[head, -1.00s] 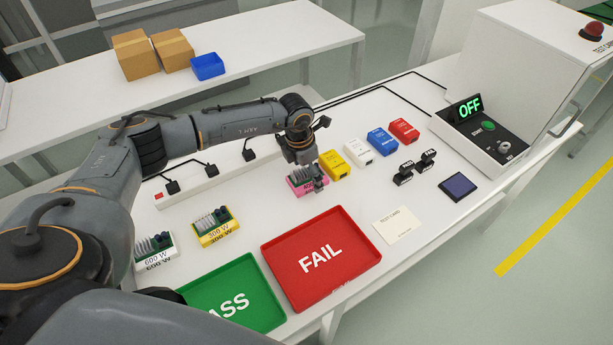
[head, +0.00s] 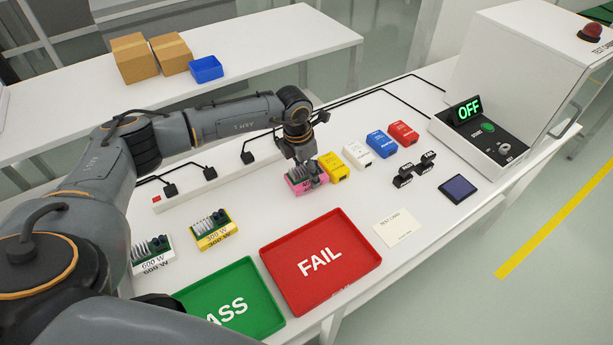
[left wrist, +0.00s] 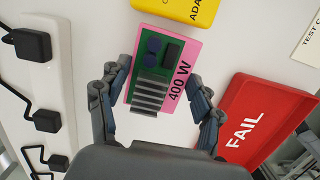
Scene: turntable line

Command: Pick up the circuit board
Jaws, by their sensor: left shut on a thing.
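The pink circuit board marked 400 W (head: 300,186) stands on the white table, left of the yellow adapter. In the left wrist view the same board (left wrist: 152,92) shows its green top, grey fins and dark parts. My left gripper (head: 312,180) comes down over it from above. I cannot tell whether the board is clear of the table. A yellow 300 W board (head: 215,236) and a white 600 W board (head: 152,262) stand to the left. My right gripper is not in view.
The red FAIL tray (head: 278,255) and green PASS tray (head: 245,268) lie in front. Yellow (head: 334,167), white (head: 357,153), blue (head: 382,143) and red (head: 404,133) adapters line up to the right. A power strip (head: 185,188) runs behind. The tester (head: 515,75) reads OFF.

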